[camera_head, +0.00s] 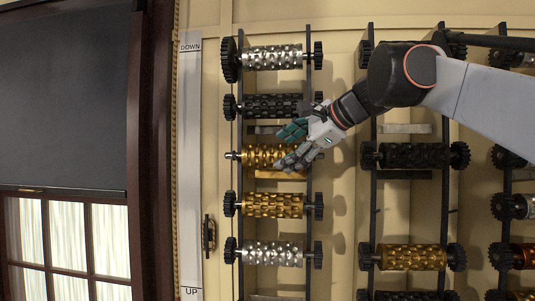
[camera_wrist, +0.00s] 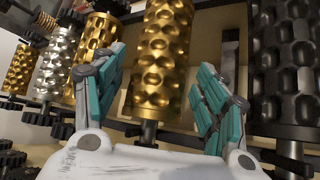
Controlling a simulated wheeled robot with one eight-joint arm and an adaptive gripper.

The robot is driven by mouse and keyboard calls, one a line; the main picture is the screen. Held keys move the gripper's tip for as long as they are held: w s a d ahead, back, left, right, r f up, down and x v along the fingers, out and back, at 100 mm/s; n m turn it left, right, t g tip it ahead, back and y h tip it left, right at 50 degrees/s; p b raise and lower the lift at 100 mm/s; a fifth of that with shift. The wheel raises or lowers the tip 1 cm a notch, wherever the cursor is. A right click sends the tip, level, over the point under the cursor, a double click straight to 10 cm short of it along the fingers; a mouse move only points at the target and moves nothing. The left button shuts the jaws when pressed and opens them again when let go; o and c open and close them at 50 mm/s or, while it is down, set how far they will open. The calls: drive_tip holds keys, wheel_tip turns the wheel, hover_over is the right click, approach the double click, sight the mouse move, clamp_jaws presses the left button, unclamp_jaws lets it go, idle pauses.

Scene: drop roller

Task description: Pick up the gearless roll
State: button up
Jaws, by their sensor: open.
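The gearless roll is a gold dimpled roll (camera_head: 258,156) in the left rack in the head view, with a bare axle end on its left; its right part is hidden behind my gripper. My gripper (camera_head: 286,149) is at the right part of this roll, its fingers spread and pointing left. In the wrist view the gold roll (camera_wrist: 160,62) stands between and beyond the open fingers of my gripper (camera_wrist: 163,80). I cannot tell whether the fingers touch it. The jaws hold nothing.
In the head view, a black geared roll (camera_head: 272,106) lies above and a gold geared roll (camera_head: 272,205) below. Silver geared rolls (camera_head: 272,57) sit farther along. A second rack (camera_head: 412,156) is to the right. In the wrist view, a black roll (camera_wrist: 288,65) is close right.

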drive_tip(key=x, duration=0.2)
drive_tip(key=shift+w+a+f, duration=0.1)
drive_tip(key=shift+w+a, duration=0.05)
drive_tip(key=shift+a, duration=0.05)
drive_tip(key=shift+d, duration=0.1)
drive_tip(key=shift+c, duration=0.8)
clamp_jaws()
